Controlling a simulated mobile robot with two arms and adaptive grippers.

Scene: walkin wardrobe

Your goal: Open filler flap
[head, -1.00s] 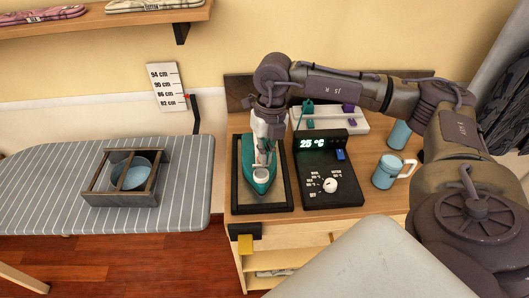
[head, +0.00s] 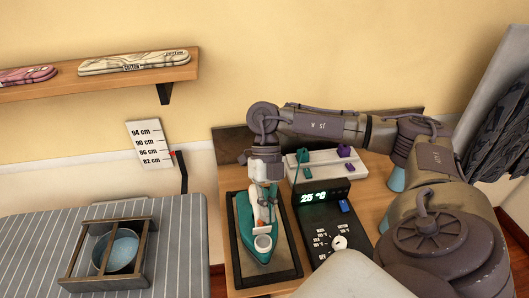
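A teal and white iron (head: 245,215) lies in a black-framed tray (head: 288,262) on the wooden cabinet top. A small round white part with a grey centre (head: 263,243) shows near the iron's front end; I cannot tell whether it is the filler flap or the filler opening. My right gripper (head: 264,212) points down over the middle of the iron, just behind this round part. Its fingers are small and overlap the iron, so I cannot tell whether they are open, shut or touching it. My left gripper is out of view.
A dark control unit (head: 322,215) with a lit temperature display and a white knob stands right of the tray. A light block with coloured pieces (head: 325,163) is behind it. A striped ironing board (head: 180,235) with a wooden holder (head: 140,262) and blue bowl (head: 122,252) is left.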

